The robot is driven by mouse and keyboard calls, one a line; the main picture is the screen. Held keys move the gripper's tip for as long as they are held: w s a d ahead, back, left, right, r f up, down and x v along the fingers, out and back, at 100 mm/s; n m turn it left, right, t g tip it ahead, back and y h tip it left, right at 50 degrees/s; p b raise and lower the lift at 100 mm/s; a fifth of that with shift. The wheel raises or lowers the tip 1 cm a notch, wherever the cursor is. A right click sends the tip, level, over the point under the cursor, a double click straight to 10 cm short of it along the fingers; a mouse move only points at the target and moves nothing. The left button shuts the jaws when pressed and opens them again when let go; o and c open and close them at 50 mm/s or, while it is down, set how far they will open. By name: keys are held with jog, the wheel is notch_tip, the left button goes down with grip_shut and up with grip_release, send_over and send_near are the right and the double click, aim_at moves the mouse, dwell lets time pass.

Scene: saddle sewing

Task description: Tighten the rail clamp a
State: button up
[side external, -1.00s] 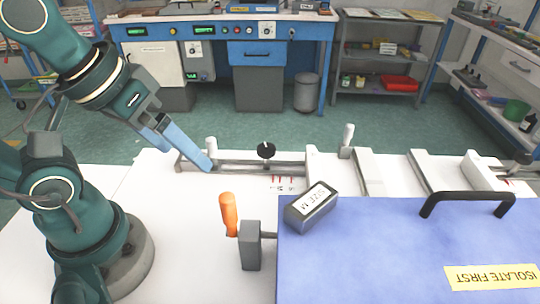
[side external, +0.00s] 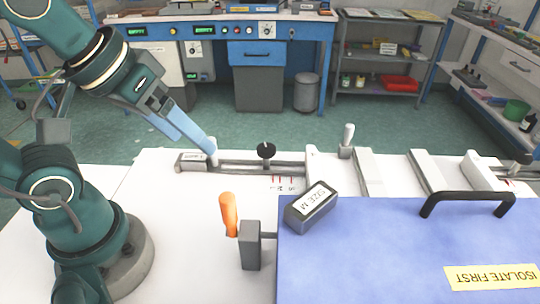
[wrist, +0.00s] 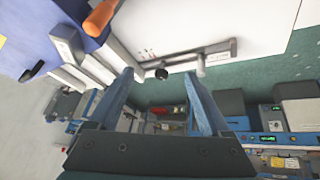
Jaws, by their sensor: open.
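A slotted grey rail (side external: 240,168) lies along the far edge of the white table. A round black knob (side external: 266,150) stands at its middle, and a pale upright post (side external: 212,146) stands near its left end. I cannot tell which part is rail clamp a. My gripper (side external: 208,150) is tilted down at the rail's left end, its blue fingers overlapping the post in the side view. In the wrist view my gripper (wrist: 159,76) is open, with nothing held. The knob (wrist: 161,74) appears between the fingertips, and the post (wrist: 200,69) beside the right one.
A blue panel (side external: 400,255) with a black handle (side external: 467,201) covers the front right. A grey "SIZE M" block (side external: 311,208) rests on it. An orange-handled lever (side external: 229,214) stands at its left edge. Another pale post (side external: 347,138) rises farther right.

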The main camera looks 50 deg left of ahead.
jog(key=w+r+n+g, duration=0.1)
jog(key=w+r+n, duration=0.35)
jog(key=w, duration=0.25)
jog(key=n+g, duration=0.4)
jog(key=n, duration=0.3)
send_over(266, 147)
notch_tip(266, 147, down, 9)
jog(key=shift+m+g, duration=0.25)
jog(key=shift+g, duration=0.25)
notch_tip(266, 147, down, 8)
jog(key=shift+r, duration=0.25)
jog(key=shift+f, duration=0.65)
grip_shut()
